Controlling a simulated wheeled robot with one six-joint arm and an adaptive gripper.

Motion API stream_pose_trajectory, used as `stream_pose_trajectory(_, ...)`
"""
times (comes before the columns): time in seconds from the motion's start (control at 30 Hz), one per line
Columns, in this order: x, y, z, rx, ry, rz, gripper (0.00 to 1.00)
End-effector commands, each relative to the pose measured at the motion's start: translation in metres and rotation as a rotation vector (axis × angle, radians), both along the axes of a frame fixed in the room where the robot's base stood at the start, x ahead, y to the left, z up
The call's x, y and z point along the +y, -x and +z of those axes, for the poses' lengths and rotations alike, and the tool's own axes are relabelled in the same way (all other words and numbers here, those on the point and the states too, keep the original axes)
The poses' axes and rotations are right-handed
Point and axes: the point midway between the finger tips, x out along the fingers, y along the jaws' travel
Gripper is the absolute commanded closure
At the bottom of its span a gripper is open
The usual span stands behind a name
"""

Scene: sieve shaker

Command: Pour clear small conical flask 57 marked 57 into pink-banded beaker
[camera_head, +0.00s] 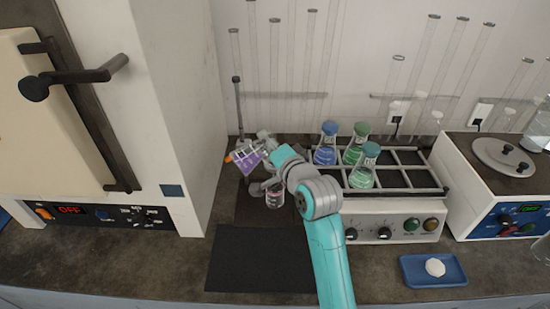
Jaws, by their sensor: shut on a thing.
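A small clear conical flask (246,159) with purple contents is held up and tilted to the left of my arm's end. A small orange patch shows at its left side; no number can be read. My gripper (262,151) is shut on the flask; its fingers are small and partly lost against it. A small beaker (274,198) with a pinkish band stands below and slightly right of the flask, close to my wrist. Its upper part is partly hidden. I cannot make out any stream between them.
A shaker with a rack (405,178) stands right, holding a blue-capped flask (325,155) and two green flasks (362,177). A dark mat (260,258) lies bare in front. A blue tray (432,271) holds a white item. An oven (165,110) bounds the left.

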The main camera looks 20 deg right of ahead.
Motion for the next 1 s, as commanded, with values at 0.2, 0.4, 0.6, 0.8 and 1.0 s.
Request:
stream_pose_trajectory(0.2,-0.0007,-0.0001,0.0014,0.005,-0.029,0.0,1.0)
stream_pose_trajectory(0.4,-0.001,-0.0001,0.0021,0.011,-0.056,0.0,1.0)
stream_pose_trajectory(0.6,-0.0013,-0.0002,0.0028,0.017,-0.082,0.0,1.0)
stream_pose_trajectory(0.8,-0.0017,-0.0003,0.0036,0.022,-0.108,0.0,1.0)
stream_pose_trajectory(1.0,-0.0016,-0.0003,0.0011,0.029,-0.135,0.0,1.0)
